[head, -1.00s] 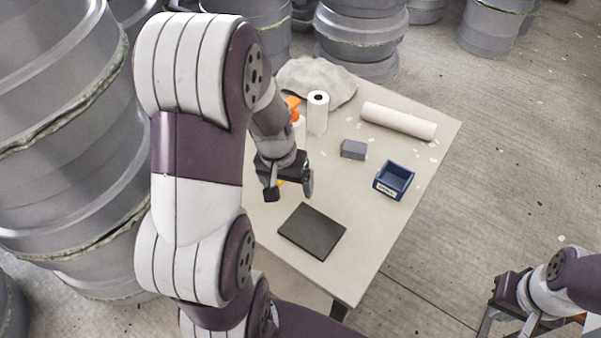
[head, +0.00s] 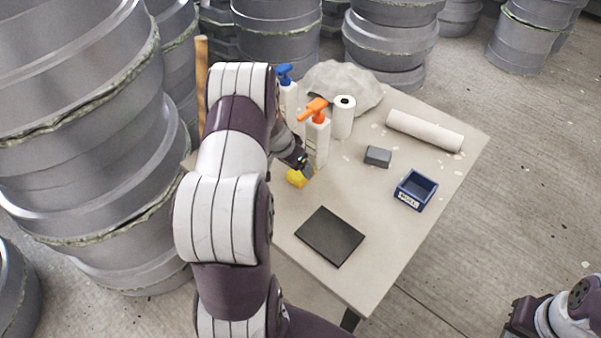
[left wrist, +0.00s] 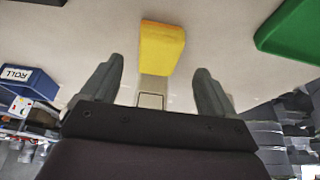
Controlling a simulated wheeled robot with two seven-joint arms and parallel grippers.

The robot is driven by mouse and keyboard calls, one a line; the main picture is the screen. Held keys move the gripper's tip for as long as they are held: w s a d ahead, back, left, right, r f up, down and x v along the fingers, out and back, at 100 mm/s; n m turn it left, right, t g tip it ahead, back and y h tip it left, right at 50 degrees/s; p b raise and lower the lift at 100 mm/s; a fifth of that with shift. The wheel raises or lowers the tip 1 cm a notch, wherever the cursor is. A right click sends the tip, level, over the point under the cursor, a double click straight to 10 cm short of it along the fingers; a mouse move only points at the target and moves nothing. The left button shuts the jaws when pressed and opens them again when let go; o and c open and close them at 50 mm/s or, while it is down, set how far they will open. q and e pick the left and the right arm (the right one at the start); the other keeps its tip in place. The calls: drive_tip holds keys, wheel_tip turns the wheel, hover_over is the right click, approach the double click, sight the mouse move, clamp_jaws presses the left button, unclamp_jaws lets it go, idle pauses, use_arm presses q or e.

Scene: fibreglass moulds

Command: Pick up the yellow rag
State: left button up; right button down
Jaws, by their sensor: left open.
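The yellow rag (head: 300,177) is a small block-like yellow piece on the beige table (head: 355,280), at its left part, below the orange-topped spray bottle. My left gripper (head: 306,168) is right by it, partly hidden by its own arm. In the left wrist view the rag (left wrist: 162,47) lies just beyond the gap between the two spread, empty fingers (left wrist: 157,88).
Orange-topped (head: 316,135) and blue-topped (head: 287,95) bottles and a paper roll (head: 343,118) stand behind the rag. A dark plate (head: 330,236), grey block (head: 377,156), blue bin (head: 416,190) and white roll (head: 425,130) lie rightward. A green edge (left wrist: 290,30) shows in the wrist view.

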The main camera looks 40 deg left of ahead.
sight(299, 171)
use_arm(q)
drive_tip(key=x, duration=0.4)
drive_tip(key=shift+d, duration=0.1)
drive_tip(key=c, duration=1.2)
drive_tip(key=shift+r, duration=0.1)
drive_tip(key=r, duration=0.4)
drive_tip(key=shift+d+r, duration=0.25)
drive_tip(key=shift+d, duration=0.15)
drive_tip(key=d+r, duration=0.2)
drive_tip(key=d, duration=0.1)
drive_tip(key=s+d+r, duration=0.1)
drive_tip(key=d+r, duration=0.1)
drive_tip(key=d, duration=0.2)
drive_tip(key=s+d+r+p, duration=0.1)
drive_tip(key=d+r, duration=0.1)
drive_tip(key=d, duration=0.1)
drive_tip(key=shift+d+r, duration=0.2)
drive_tip(key=shift+d, duration=0.15)
